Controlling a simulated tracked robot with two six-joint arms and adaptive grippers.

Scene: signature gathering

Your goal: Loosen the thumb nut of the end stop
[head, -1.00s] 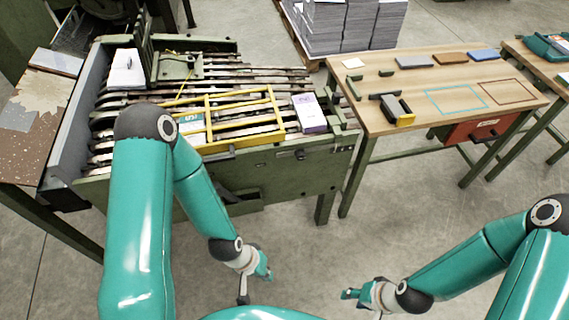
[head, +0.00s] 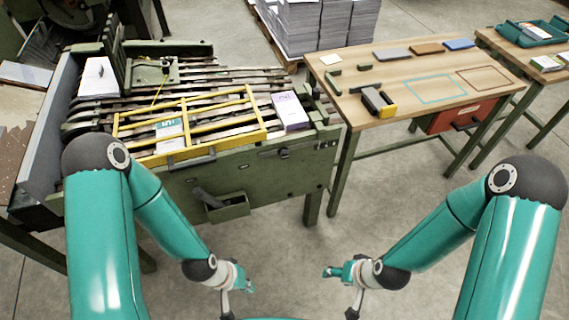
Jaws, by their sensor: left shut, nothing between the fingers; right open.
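The green gathering machine (head: 265,172) stands at the left. At its right end, beside a white and purple stack (head: 290,112), is a small green bracket (head: 320,112) that looks like the end stop. Its thumb nut is too small to make out. My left gripper (head: 247,286) is shut and empty, low in front of the machine and well apart from it. My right gripper (head: 330,272) is open and empty, to the right of the left one, also low over the floor and touching nothing.
A yellow guard frame (head: 190,152) lies over the machine's slats. A handle and a small green box (head: 228,207) stick out from its front. A wooden table (head: 375,107) with several small pieces and a red drawer (head: 465,117) stands right. The floor in front is clear.

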